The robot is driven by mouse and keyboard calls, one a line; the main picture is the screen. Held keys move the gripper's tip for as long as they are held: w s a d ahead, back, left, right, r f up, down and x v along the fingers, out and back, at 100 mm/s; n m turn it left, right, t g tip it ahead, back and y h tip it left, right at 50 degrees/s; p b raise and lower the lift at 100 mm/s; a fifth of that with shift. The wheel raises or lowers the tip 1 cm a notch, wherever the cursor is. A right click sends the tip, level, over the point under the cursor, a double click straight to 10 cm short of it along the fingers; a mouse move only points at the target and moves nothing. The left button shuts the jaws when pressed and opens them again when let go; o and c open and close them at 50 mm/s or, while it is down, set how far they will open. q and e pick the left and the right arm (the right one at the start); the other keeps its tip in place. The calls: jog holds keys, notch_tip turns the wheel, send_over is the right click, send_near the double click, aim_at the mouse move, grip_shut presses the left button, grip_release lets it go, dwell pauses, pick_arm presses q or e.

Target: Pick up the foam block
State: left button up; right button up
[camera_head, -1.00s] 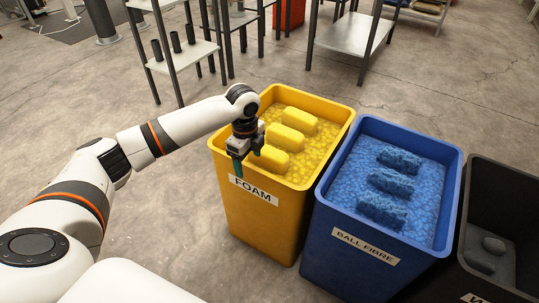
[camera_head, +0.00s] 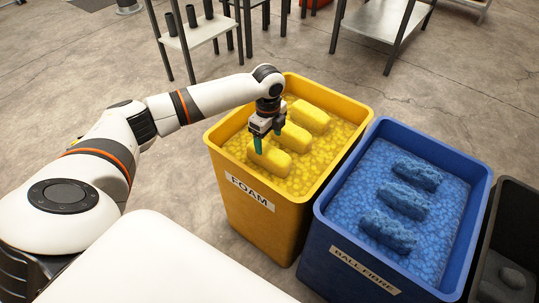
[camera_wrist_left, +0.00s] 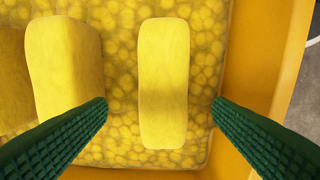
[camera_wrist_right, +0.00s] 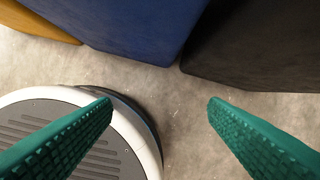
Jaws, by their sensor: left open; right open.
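Three yellow foam blocks lie in a row on yellow foam pieces inside the yellow bin (camera_head: 262,232) labelled FOAM. My left gripper (camera_head: 268,143) is open and empty, pointing down above the nearest foam block (camera_head: 268,158). In the left wrist view that foam block (camera_wrist_left: 163,85) shows upright in the picture between the two green fingers (camera_wrist_left: 160,101), with a gap on each side. The middle foam block (camera_head: 294,138) lies left of it in that view (camera_wrist_left: 65,75). The far foam block (camera_head: 308,116) is mostly cut off there. My right gripper (camera_wrist_right: 160,102) is open and empty.
A blue bin (camera_head: 340,262) labelled BALL FIBRE, holding several blue pieces, stands right of the yellow one. A dark bin (camera_head: 508,290) is at the far right. The yellow bin's wall (camera_wrist_left: 252,65) is close to one left finger. Tables (camera_head: 375,30) stand behind.

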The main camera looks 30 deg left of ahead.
pick_arm(q)
jog(key=f, duration=0.2)
jog(key=f+b, duration=0.1)
jog(key=f, duration=0.3)
jog(key=shift+s+d+f+b, duration=0.2)
jog(key=shift+s+b, duration=0.05)
jog(key=shift+b, duration=0.05)
jog(key=shift+f, duration=0.2)
pick_arm(e)
jog(key=w+v, duration=0.1)
jog(key=v, duration=0.5)
jog(key=shift+w+r, duration=0.4)
jog(key=shift+w, duration=0.15)
jog(key=shift+w+f, duration=0.1)
jog(key=shift+f, duration=0.25)
pick_arm(q)
jog(key=shift+f, duration=0.1)
pick_arm(e)
jog(key=shift+f, duration=0.3)
pick_arm(q)
jog(key=shift+f+p, duration=0.1)
jog(key=shift+p, duration=0.2)
pick_arm(e)
jog(key=shift+f, duration=0.45)
jog(key=shift+f, duration=0.25)
